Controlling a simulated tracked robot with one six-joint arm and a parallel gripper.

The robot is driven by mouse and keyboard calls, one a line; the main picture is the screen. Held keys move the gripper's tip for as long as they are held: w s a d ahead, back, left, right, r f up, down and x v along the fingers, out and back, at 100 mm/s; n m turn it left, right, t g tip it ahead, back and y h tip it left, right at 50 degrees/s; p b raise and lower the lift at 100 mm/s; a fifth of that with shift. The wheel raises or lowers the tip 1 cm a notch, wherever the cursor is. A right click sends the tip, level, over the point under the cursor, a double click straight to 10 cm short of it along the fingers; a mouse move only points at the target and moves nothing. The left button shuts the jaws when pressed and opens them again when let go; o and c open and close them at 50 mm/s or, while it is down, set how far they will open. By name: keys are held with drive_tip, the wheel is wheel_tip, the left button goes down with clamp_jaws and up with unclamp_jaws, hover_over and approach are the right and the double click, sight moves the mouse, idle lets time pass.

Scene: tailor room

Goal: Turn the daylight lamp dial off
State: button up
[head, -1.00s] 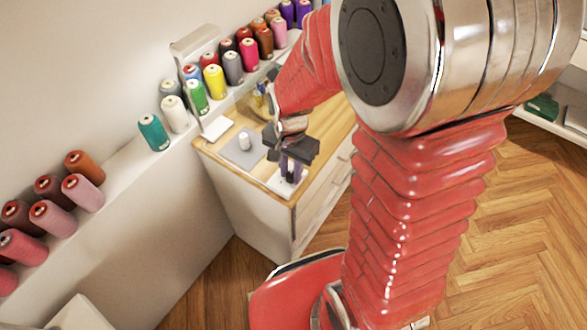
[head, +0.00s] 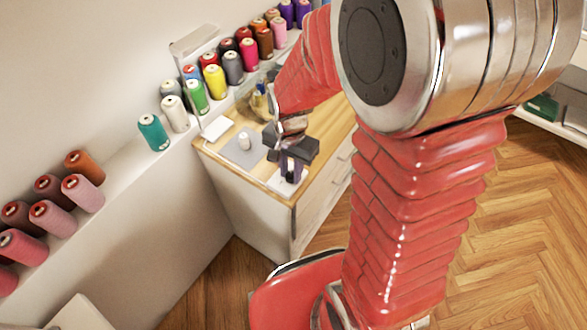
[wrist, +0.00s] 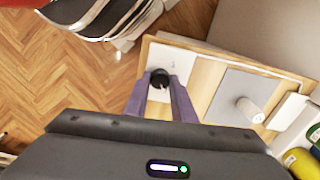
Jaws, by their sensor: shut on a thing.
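The lamp dial is a round black knob (wrist: 159,78) with a small pale mark, on a white plate (wrist: 174,58) at the corner of the wooden top. My gripper (wrist: 160,88) has purple fingers, one on each side of the knob, and is shut on it. In the head view my gripper (head: 290,168) points down over the front corner of the cabinet. There the plate shows partly below the fingers, and the knob is hidden.
A grey pad (head: 241,152) with a small white cylinder (head: 244,140) lies beside the plate. A white block (head: 217,128) is near the wall. Several thread spools line the ledge behind, including a teal one (head: 153,133). Open wooden floor (head: 510,220) lies to the right.

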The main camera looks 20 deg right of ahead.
sight(290, 175)
drive_tip(key=shift+a, duration=0.25)
drive_tip(key=o, duration=1.1)
drive_tip(key=shift+d, duration=0.1)
drive_tip(key=shift+c, duration=0.2)
drive_tip(key=shift+r, duration=0.1)
wheel_tip(290, 175, up, 14)
drive_tip(key=shift+f, duration=0.2)
